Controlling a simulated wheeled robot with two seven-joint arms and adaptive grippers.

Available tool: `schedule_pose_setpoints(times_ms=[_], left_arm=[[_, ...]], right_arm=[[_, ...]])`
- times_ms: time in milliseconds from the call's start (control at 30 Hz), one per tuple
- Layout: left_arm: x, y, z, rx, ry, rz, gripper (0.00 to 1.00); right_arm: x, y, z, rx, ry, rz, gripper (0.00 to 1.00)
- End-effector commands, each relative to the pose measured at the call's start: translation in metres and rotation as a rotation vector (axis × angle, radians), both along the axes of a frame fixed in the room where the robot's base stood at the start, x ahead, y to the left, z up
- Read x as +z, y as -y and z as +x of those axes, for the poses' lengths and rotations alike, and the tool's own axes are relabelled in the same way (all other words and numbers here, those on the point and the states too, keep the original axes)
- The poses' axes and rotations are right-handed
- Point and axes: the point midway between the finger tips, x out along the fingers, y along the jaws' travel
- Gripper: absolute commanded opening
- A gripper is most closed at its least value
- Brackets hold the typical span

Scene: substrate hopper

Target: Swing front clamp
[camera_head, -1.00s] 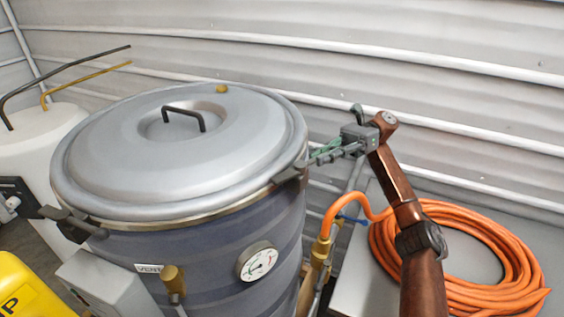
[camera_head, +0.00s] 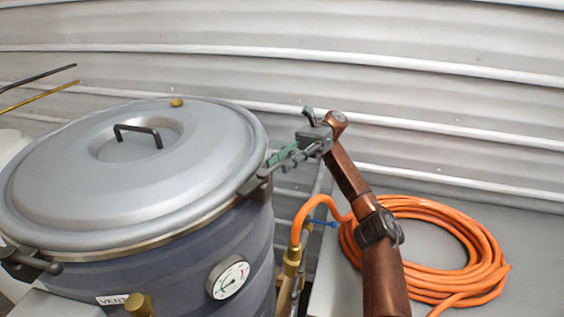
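A large grey drum (camera_head: 190,255) with a domed lid (camera_head: 70,180) fills the left half. A dark clamp (camera_head: 252,186) sits at the lid rim on the right. Another dark clamp with a ball-ended lever (camera_head: 30,263) sits at the rim on the lower left. I cannot tell which one is called the front clamp. My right gripper (camera_head: 272,165) has its fingertips at the right clamp's outer end. Its two fingers lie close together, but contact and grip are too small to tell. My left gripper is not in view.
The lid has a black handle (camera_head: 138,134) on top. A dial gauge (camera_head: 228,277) and a brass fitting (camera_head: 139,304) are on the drum's side. A coiled orange hose (camera_head: 485,262) lies on a grey surface (camera_head: 525,235) at right. A corrugated wall (camera_head: 420,90) stands behind.

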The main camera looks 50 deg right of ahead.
Motion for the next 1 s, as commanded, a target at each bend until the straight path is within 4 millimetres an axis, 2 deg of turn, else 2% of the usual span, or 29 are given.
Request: schedule_pose_setpoints(times_ms=[233,333,733,1000], left_arm=[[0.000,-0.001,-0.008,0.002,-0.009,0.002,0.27],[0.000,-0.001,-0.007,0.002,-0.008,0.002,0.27],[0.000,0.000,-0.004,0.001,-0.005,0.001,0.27],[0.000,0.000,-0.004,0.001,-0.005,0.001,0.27]], right_arm=[[0.001,-0.001,0.001,0.001,0.001,0.001,0.27],[0.008,-0.001,0.001,0.001,0.003,0.001,0.27],[0.080,0.000,0.000,-0.002,0.004,0.000,0.27],[0.098,0.000,0.001,0.000,0.000,0.000,0.27]])
